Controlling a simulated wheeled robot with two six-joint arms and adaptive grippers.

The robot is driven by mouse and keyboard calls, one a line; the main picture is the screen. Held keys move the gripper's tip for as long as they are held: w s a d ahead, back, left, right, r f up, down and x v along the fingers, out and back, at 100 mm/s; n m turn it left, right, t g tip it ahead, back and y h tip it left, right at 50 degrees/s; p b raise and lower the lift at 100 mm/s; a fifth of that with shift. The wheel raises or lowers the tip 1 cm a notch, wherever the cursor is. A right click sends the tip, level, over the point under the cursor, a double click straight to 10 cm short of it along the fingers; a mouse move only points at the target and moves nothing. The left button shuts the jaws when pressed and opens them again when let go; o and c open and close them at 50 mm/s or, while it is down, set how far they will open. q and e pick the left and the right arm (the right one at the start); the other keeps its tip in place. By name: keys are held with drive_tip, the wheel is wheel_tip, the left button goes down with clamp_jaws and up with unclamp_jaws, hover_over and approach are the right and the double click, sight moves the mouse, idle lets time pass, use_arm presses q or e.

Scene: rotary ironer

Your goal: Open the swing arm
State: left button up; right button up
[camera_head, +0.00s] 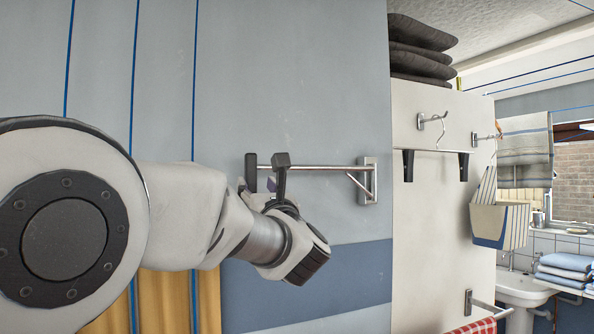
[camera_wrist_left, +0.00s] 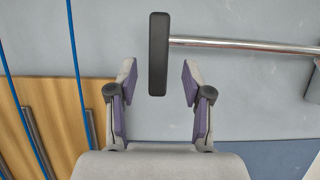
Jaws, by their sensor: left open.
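The swing arm (camera_head: 320,168) is a thin metal bar on a grey wall, hinged at a wall bracket (camera_head: 369,181) on its right end with a diagonal brace. Its left end carries a black end piece (camera_head: 251,172), which shows upright in the left wrist view (camera_wrist_left: 158,54). My left gripper (camera_head: 268,184) is at the bar's left part in the head view. In the left wrist view its two purple-padded fingers (camera_wrist_left: 158,84) are open, one on each side of the black end piece's lower part, with gaps on both sides. My right gripper is not in view.
Blue vertical lines (camera_head: 132,80) run along the wall at left, with wooden boards (camera_head: 165,300) below. At right are a white panel with a hook and hanger (camera_head: 433,122), a hanging striped bag (camera_head: 500,215), dark cushions (camera_head: 420,45) and a sink (camera_head: 524,290).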

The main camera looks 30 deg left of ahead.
sight(254, 179)
use_arm(q)
drive_tip(key=shift+w+a+r+p, duration=0.15)
drive_tip(key=shift+a+r+p, duration=0.1)
drive_tip(key=shift+r, duration=0.25)
drive_tip(key=shift+w+a+r+p, duration=0.15)
drive_tip(key=shift+r+p, duration=0.1)
drive_tip(key=shift+r, duration=0.2)
drive_tip(key=shift+w+a+p, duration=0.55)
drive_tip(key=shift+w+a, duration=0.35)
drive_tip(key=shift+a, duration=0.2)
drive_tip(key=shift+w+f, duration=0.1)
drive_tip(key=shift+w, duration=0.15)
drive_tip(key=shift+w+a+f, duration=0.2)
drive_tip(key=shift+w+a, duration=0.05)
drive_tip(key=shift+a, duration=0.05)
drive_tip(key=shift+w+a+f, duration=0.1)
drive_tip(key=shift+a+f, duration=0.05)
drive_tip(key=shift+a, duration=0.35)
drive_tip(key=c, duration=0.5)
clamp_jaws()
drive_tip(key=shift+s+d+r, duration=0.2)
drive_tip(key=shift+s+d, duration=0.05)
drive_tip(key=shift+d, duration=0.05)
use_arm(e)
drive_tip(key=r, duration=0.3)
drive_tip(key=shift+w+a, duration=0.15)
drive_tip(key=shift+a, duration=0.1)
